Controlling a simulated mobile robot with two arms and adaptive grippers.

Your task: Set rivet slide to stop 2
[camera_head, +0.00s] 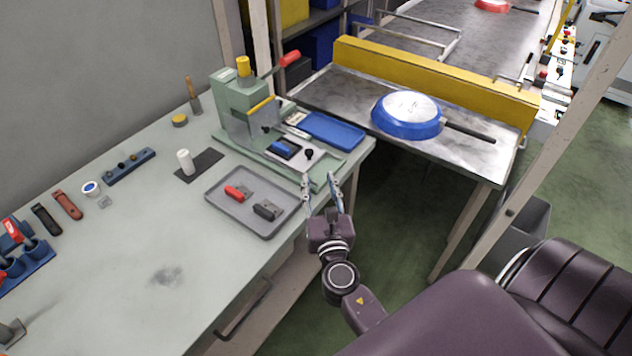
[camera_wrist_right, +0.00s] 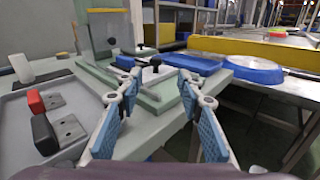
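The green rivet press (camera_head: 240,105) stands at the right end of the workbench. Its slide plate (camera_head: 318,160) lies on the base and carries a black knob (camera_head: 309,153). The knob also shows in the right wrist view (camera_wrist_right: 155,63), just beyond the fingertips. A blue-and-black block (camera_head: 284,148) sits beside the knob. My right gripper (camera_head: 319,180) is open and empty at the front edge of the press base, short of the knob and apart from it. Stop marks are too small to read. I do not see my left gripper.
A grey tray (camera_head: 225,207) with a red-handled and a black-handled part lies left of my right gripper. A blue tray (camera_head: 335,130) is behind the slide. A blue pan (camera_head: 405,128) rests on the metal conveyor table (camera_head: 345,90). The front-middle bench is clear.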

